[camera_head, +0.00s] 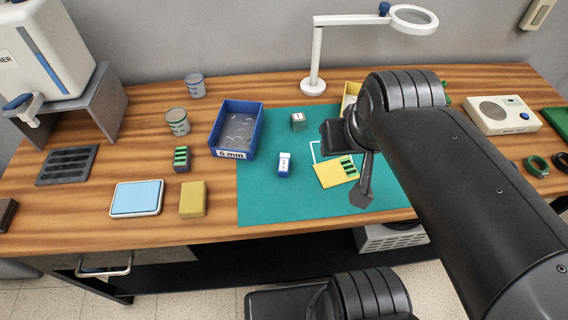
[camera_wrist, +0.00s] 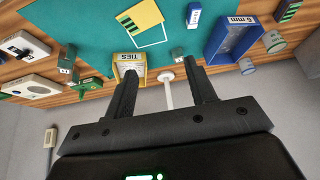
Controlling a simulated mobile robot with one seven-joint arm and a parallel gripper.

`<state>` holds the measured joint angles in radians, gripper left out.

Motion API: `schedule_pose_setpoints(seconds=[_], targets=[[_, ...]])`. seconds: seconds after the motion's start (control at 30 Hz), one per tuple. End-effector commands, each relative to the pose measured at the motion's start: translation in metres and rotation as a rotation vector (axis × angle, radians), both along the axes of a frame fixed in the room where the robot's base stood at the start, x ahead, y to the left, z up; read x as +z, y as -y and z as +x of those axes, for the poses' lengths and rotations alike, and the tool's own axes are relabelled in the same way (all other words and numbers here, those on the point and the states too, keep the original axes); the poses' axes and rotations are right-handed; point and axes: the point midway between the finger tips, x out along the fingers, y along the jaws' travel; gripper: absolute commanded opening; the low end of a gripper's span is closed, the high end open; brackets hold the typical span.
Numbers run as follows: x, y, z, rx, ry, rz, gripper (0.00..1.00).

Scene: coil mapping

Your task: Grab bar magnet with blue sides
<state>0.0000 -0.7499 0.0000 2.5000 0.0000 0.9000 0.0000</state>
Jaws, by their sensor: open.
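The bar magnet with blue sides (camera_head: 284,165) is a small block with a white marked top, lying on the green mat (camera_head: 262,200) left of the yellow card. In the wrist view the magnet (camera_wrist: 193,14) shows near the top edge, beyond the right finger. My gripper (camera_wrist: 160,72) is open with nothing between its fingers. In the head view it is above the right part of the mat, to the right of the magnet and apart from it, partly covered by my arm.
A dark green block (camera_head: 299,121) stands behind the magnet. A blue "6 mm" bin (camera_head: 222,150) is to its left. A yellow card with green strips (camera_head: 337,171) lies to its right. A magnifier lamp (camera_head: 314,86) stands at the back. The mat in front of the magnet is clear.

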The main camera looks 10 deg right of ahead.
Motion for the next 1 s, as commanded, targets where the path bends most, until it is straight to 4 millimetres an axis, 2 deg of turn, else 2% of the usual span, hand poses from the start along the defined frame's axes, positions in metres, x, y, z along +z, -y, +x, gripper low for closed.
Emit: schedule_pose_setpoints(seconds=[0.23, 0.47, 0.77, 1.0], targets=[[-0.002, -0.003, 0.008, -0.006, -0.024, 0.006, 0.51], [-0.015, -0.019, 0.046, -0.046, -0.138, 0.030, 0.51], [-0.051, -0.050, 0.101, -0.116, -0.307, 0.052, 0.51], [-0.091, -0.077, 0.137, -0.172, -0.427, 0.055, 0.51]])
